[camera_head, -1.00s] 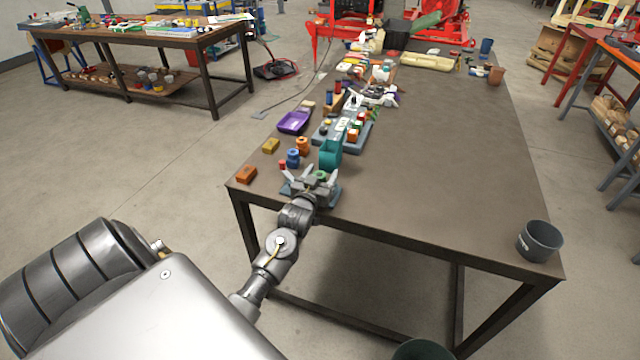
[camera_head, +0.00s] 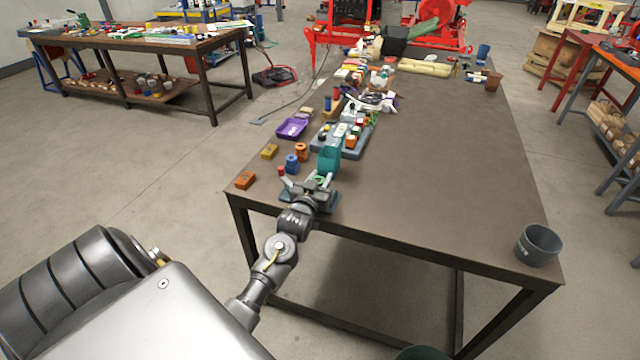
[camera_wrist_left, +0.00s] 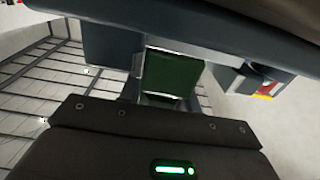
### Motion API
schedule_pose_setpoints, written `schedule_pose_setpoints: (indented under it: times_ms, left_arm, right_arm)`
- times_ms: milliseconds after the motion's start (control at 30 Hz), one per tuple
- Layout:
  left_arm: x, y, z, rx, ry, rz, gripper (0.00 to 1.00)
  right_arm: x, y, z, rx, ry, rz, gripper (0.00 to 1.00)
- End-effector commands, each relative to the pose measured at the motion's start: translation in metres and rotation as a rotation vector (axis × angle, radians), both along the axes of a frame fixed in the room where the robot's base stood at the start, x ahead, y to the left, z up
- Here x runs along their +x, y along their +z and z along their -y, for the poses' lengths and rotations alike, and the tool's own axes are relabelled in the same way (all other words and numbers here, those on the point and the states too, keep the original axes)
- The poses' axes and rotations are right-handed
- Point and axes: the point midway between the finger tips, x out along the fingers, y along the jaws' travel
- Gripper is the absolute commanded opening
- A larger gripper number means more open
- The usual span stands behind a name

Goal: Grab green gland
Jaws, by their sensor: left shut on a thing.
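The green gland (camera_wrist_left: 170,74) shows in the left wrist view as a dark green block-like face between the two fingers. My left gripper (camera_head: 319,182) is at the near left end of the long table in the head view, shut on the green gland. In the head view only a small green patch of the gland (camera_head: 320,179) shows, and the gripper hides most of it. A blue-grey base (camera_head: 326,202) lies under the gripper, partly hidden. Whether the gland touches it cannot be told. My right gripper is not in view.
A teal holder (camera_head: 329,159) stands just behind the gripper. Blue (camera_head: 291,162) and orange (camera_head: 302,150) parts, an orange block (camera_head: 245,180) and a purple tray (camera_head: 292,128) lie to the left. A grey cup (camera_head: 538,245) stands at the near right corner.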

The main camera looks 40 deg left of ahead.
Motion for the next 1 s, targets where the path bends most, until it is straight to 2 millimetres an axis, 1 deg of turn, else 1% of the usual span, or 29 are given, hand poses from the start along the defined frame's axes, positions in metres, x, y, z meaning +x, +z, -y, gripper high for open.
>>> schedule_pose_setpoints:
  times_ms: [133, 233, 367, 500, 600, 700, 800, 900, 1000]
  left_arm:
    - [0.000, 0.014, 0.000, 0.002, 0.000, 0.005, 0.09]
    - [0.000, 0.031, 0.000, 0.003, 0.000, 0.008, 0.09]
    - [-0.024, 0.057, 0.004, 0.003, -0.001, 0.006, 0.09]
    - [-0.051, 0.090, 0.009, 0.003, -0.001, 0.006, 0.09]
    - [-0.077, 0.099, 0.014, 0.002, 0.000, 0.003, 0.09]
    - [-0.098, 0.109, 0.019, 0.002, -0.001, 0.003, 0.09]
    - [-0.115, 0.117, 0.022, 0.002, -0.001, 0.002, 0.09]
    - [-0.127, 0.122, 0.023, 0.002, 0.000, 0.002, 0.09]
    - [-0.134, 0.125, 0.025, 0.001, 0.000, 0.001, 0.09]
  right_arm:
    - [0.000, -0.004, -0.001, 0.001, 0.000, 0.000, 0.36]
    - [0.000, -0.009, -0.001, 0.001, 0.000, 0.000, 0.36]
    - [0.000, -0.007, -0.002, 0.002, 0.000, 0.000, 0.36]
    - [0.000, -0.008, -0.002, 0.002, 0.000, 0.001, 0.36]
    - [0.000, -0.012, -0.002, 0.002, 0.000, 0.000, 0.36]
    - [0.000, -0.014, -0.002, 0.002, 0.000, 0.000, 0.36]
    - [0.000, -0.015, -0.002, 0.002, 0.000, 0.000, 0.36]
    - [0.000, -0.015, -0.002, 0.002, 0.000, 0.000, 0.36]
    - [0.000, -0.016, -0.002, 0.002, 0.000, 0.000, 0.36]
